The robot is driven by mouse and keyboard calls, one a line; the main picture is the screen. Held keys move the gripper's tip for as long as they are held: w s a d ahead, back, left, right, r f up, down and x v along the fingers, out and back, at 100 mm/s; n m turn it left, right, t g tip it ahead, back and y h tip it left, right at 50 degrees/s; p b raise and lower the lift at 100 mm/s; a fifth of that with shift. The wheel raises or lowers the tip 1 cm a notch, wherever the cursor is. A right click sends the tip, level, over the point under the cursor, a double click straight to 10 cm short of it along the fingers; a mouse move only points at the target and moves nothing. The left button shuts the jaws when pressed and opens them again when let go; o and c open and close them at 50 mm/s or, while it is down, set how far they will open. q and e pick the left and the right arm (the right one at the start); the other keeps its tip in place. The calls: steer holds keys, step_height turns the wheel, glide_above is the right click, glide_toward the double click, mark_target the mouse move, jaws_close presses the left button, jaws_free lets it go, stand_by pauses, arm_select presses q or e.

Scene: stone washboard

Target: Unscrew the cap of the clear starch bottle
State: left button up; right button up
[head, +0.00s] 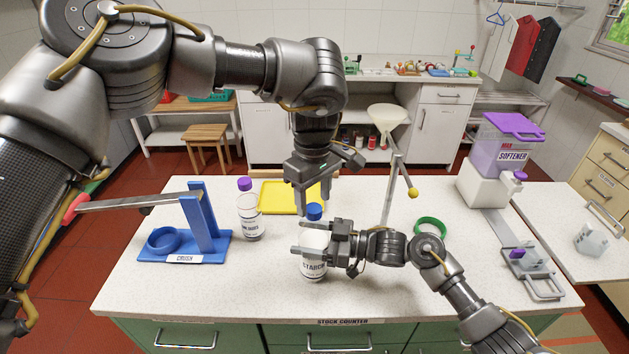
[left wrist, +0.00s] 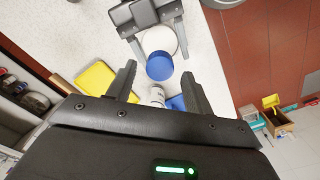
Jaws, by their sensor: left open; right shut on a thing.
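The clear starch bottle (head: 314,269) stands upright on the counter, its label partly hidden by my right gripper. Its blue cap (head: 314,212) is on top and also shows in the left wrist view (left wrist: 159,66). My right gripper (head: 312,240) is shut around the bottle's upper body from the right. My left gripper (head: 312,196) points down from above, open, with its fingers just over the cap. In the left wrist view the cap lies near the gap between the fingertips (left wrist: 159,78); I cannot tell whether they touch it.
A clear bottle with a purple cap (head: 250,216) stands to the left. Beyond it lies a yellow tray (head: 275,198). A blue stand marked CRUSH (head: 212,248) is at the left. A funnel stand (head: 391,190), green ring (head: 430,220) and softener dispenser (head: 484,188) stand to the right.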

mark_target(314, 211)
arm_select(q)
steer(key=shift+f, duration=1.2)
